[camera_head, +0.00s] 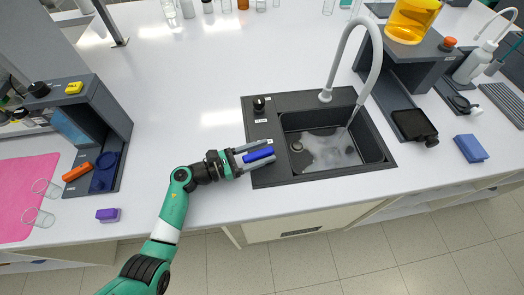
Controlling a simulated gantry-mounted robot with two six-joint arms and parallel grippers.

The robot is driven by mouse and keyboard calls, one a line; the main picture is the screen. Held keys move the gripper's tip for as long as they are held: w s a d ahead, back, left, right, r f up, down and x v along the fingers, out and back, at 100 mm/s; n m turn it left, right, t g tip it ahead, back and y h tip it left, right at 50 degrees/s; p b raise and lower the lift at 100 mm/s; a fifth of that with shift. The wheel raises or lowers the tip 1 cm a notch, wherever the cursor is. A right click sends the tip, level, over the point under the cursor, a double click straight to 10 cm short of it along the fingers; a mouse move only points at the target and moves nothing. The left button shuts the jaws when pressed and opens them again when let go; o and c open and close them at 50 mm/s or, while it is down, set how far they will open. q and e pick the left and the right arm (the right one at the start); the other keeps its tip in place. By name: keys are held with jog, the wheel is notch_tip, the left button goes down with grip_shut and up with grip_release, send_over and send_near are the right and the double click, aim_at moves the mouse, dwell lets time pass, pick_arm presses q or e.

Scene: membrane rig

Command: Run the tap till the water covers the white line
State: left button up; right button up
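A black sink (378,155) is set into the white counter, with a tall grey curved spout (340,60) over it. A thin stream falls from the spout, and pale, rippled water (328,150) lies on the basin floor. I cannot make out a white line in the basin. My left gripper (258,155) is at the sink's left rim, with its two fingers on either side of a blue bar (259,155). The bar fills the gap between them; it may be the tap's lever. A black knob (259,102) stands on the rim behind it. My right gripper is out of view.
A purple block (108,215) lies at the front left, near a pink mat (25,190) and a dark stand (95,115). A blue sponge-like block (471,148) lies right of the sink. The counter behind my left gripper is clear.

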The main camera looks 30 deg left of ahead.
pick_arm(q)
jog(key=shift+s+a, duration=0.3)
jog(key=shift+a, duration=0.05)
jog(key=p+v, duration=0.1)
jog(key=v, duration=0.9)
jog(key=shift+s+a+p, duration=0.2)
jog(key=shift+s+p, duration=0.1)
jog(key=shift+p, duration=0.05)
